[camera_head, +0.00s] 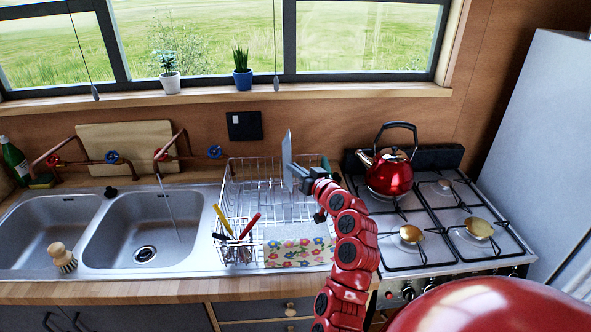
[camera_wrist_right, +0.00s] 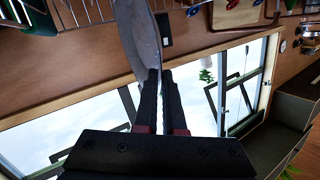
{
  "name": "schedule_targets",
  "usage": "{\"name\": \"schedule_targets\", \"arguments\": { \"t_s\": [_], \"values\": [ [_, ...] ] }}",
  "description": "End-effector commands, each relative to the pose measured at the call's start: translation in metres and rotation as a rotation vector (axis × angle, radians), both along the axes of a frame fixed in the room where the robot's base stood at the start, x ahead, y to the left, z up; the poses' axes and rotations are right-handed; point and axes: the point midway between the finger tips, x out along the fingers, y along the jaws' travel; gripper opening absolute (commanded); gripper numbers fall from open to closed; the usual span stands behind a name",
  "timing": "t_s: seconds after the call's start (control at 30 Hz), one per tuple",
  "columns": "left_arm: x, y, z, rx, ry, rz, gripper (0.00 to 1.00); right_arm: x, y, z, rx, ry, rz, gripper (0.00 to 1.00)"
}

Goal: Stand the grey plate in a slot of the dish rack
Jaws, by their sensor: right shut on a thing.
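The grey plate (camera_head: 287,152) is upright, seen almost edge-on, above the back part of the dish rack in the head view. My right gripper (camera_head: 292,172) is shut on its edge. In the right wrist view the plate (camera_wrist_right: 143,38) rises from between the closed fingers (camera_wrist_right: 160,80). The wire dish rack (camera_head: 232,187) stands on the counter right of the sinks. I cannot tell whether the plate touches the rack's wires. My left gripper is not in view.
A cutlery holder (camera_head: 237,252) and a flowered cloth (camera_head: 298,252) are at the rack's front. A red kettle (camera_head: 392,175) stands on the stove (camera_head: 440,215) close to the right. Two sink basins (camera_head: 140,232) lie left, with water running. A window sill (camera_head: 320,93) runs behind.

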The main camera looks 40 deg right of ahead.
Motion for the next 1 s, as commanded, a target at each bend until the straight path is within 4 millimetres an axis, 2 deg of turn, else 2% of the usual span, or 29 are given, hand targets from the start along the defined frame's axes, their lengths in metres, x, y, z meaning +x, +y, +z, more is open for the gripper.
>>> {"name": "schedule_targets", "arguments": {
  "t_s": [1.0],
  "values": [
    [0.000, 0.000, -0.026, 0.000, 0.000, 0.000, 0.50, 0.000, 0.000, -0.025, 0.000, -0.003, 0.000, 0.00]
  ]
}}
